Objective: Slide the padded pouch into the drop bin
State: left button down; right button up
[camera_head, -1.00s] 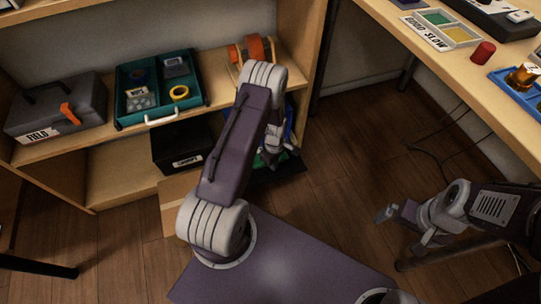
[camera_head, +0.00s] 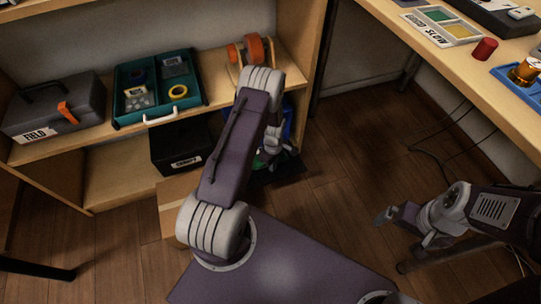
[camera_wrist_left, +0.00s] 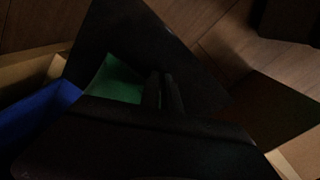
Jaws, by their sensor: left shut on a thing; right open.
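My left gripper (camera_head: 276,150) reaches down in front of the shelf's right end. In the left wrist view its two dark fingers (camera_wrist_left: 162,92) are close together, shut on a thin dark flat piece (camera_wrist_left: 150,40) that looks like the padded pouch. The dark piece also shows below the gripper in the head view (camera_head: 284,174). A green surface (camera_wrist_left: 118,82) shows beside the fingers. A blue bin wall (camera_wrist_left: 38,112) lies to their left; blue also shows behind the gripper (camera_head: 288,118). I cannot tell whether this is the drop bin. My right gripper (camera_head: 388,215) is open and empty.
The shelf holds a grey toolbox (camera_head: 52,105), a teal tray (camera_head: 128,112) and an orange-ended spool (camera_head: 254,48). A labelled black box (camera_head: 180,146) stands below. A table (camera_head: 440,75) stands right. The floor (camera_head: 345,140) between is clear.

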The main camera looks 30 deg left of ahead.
pick_arm(q)
jog(key=shift+w+a+f, duration=0.2)
jog(key=shift+w+a, duration=0.65)
jog(key=shift+a, duration=0.2)
jog(key=shift+w+a+b, duration=0.75)
jog(key=shift+w+a, duration=0.35)
jog(key=shift+a, duration=0.15)
